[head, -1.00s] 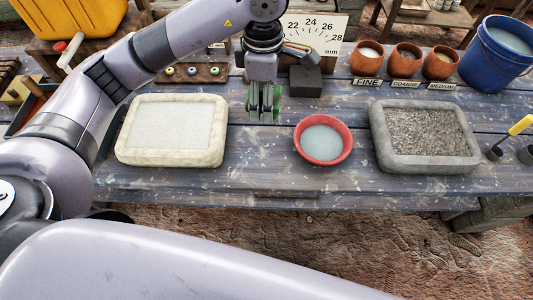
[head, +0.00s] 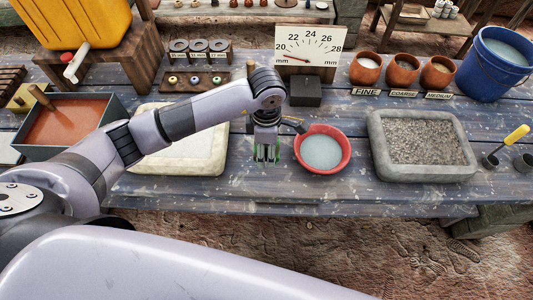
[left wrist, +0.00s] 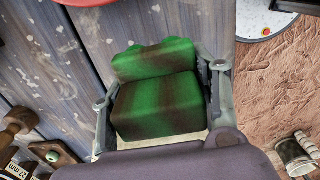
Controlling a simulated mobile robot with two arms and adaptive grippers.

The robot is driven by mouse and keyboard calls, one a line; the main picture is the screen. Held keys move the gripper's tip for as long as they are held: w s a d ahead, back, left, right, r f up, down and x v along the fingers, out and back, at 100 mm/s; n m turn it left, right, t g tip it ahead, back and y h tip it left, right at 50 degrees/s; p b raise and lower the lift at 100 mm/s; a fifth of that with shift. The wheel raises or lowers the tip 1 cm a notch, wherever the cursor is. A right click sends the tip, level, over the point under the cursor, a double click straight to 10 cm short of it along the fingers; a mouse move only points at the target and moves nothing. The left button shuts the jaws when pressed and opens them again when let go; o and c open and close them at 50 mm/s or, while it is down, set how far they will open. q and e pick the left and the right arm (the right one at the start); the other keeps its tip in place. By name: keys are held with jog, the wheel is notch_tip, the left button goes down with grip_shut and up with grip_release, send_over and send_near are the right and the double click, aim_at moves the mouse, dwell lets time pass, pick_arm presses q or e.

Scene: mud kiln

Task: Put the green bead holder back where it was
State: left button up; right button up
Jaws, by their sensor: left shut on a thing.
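The green bead holder (left wrist: 157,100) is a green block with dark brown smears. In the left wrist view it fills the space between the fingers. My left gripper (head: 266,154) is shut on it over the front part of the table, just left of the red bowl (head: 346,150). In the head view only bits of green show between the fingers. I cannot tell whether the holder touches the tabletop. My right gripper is not in view.
A pale tray (head: 215,165) lies left, partly behind my left arm. A grey stone tray (head: 425,172) lies right of the bowl. A dark block (head: 305,88) stands before the dial gauge (head: 309,46). A bead board (head: 193,80) lies further back. Bare planks lie in front.

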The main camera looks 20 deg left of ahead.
aim_at(266, 163)
pick_arm(q)
notch_tip(266, 163, down, 4)
jog(key=shift+r+p, duration=0.2)
jog(key=shift+p, duration=0.1)
jog(key=shift+f, duration=0.2)
jog(key=shift+f, duration=0.1)
jog(key=shift+f+b, duration=0.15)
jog(key=shift+b, duration=0.15)
jog(key=o, duration=1.3)
jog(key=shift+o, duration=0.2)
